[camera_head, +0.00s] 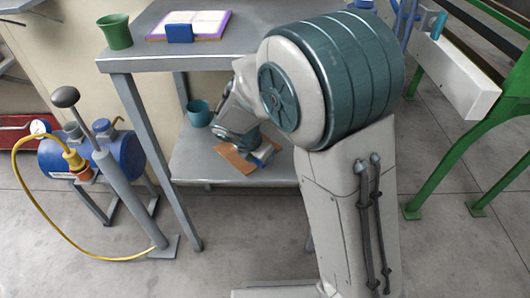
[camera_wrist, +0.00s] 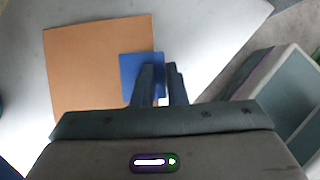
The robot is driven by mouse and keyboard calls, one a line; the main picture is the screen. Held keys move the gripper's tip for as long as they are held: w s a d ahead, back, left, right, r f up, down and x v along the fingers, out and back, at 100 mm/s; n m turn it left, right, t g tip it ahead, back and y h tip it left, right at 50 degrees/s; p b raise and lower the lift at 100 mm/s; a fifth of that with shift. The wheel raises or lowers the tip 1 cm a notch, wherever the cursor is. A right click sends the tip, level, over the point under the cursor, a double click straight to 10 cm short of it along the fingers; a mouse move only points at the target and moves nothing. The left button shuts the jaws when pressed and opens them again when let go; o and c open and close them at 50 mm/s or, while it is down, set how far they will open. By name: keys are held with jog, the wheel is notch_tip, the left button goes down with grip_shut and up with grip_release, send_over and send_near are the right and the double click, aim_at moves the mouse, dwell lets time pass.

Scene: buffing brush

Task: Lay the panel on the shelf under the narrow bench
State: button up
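The brown panel (camera_head: 232,161) is over the grey lower shelf (camera_head: 195,165) of the narrow bench and seems to lie flat on it. It fills the upper left of the wrist view (camera_wrist: 85,70), with a blue tab (camera_wrist: 135,68) at its right side. My gripper (camera_wrist: 160,68) is at the tab's right part. One finger overlaps the blue and the other is just to its right, with a narrow gap between them where pale shelf shows. It looks slightly open. In the head view my arm hides the fingertips and part of the shelf.
A teal cup (camera_head: 199,113) stands on the shelf behind the panel. A blue tank (camera_head: 75,155) with a yellow hose stands left; green frames (camera_head: 455,155) stand right.

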jog(key=shift+o, duration=1.4)
jog(key=shift+r, duration=0.3)
jog(key=p+v, duration=0.4)
jog(key=v, duration=0.4)
jog(key=shift+d+r, duration=0.1)
jog(key=shift+d, duration=0.05)
